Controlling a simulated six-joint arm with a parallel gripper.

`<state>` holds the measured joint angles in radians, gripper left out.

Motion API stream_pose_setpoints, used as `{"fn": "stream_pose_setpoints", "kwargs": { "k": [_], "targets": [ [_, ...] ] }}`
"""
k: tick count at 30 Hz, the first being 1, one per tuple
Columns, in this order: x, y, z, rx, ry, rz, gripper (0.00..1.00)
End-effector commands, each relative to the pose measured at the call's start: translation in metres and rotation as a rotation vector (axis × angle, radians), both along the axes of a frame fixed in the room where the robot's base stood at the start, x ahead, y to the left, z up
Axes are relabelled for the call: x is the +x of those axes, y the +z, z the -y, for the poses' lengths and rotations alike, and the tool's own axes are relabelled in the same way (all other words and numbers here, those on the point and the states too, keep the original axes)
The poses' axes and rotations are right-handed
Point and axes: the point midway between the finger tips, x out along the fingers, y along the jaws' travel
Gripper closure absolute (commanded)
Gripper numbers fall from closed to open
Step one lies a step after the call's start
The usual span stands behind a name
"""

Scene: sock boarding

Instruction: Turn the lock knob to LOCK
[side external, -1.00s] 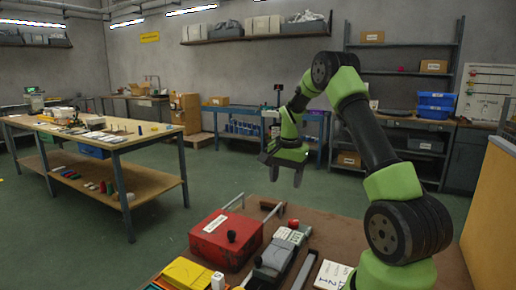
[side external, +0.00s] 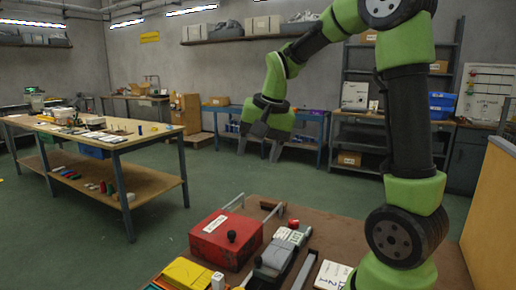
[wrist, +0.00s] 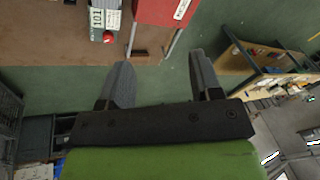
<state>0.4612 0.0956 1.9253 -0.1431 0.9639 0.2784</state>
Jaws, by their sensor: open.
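My gripper (side external: 259,147) is open and empty, held in the air well above and behind the workbench. In the wrist view its two fingers (wrist: 160,65) are spread apart with nothing between them. A red box (side external: 226,240) with a white label and a black knob (side external: 231,236) sits on the bench; its red edge also shows in the wrist view (wrist: 163,10). A grey device (side external: 273,262) with a white label stands to its right, with a small red part (side external: 293,224) at its far end. I cannot tell which knob is the lock knob or read its setting.
A yellow case (side external: 187,273) lies at the bench's front left, and a white card (side external: 333,275) lies right of the grey device. Two rails with a dark handle (side external: 272,207) extend behind the red box. A long wooden table (side external: 100,140) stands apart at left.

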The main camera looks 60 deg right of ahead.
Motion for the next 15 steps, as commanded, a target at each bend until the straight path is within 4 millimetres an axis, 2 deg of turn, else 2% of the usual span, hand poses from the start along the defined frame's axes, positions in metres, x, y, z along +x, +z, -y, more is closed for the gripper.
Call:
{"fn": "stream_pose_setpoints", "kwargs": {
  "k": [6,15],
  "targets": [
    [-0.0029,0.0041,-0.0078,-0.005,0.026,0.012,0.41],
    [-0.0021,0.0026,-0.0054,-0.004,0.02,0.008,0.41]
  ]
}}
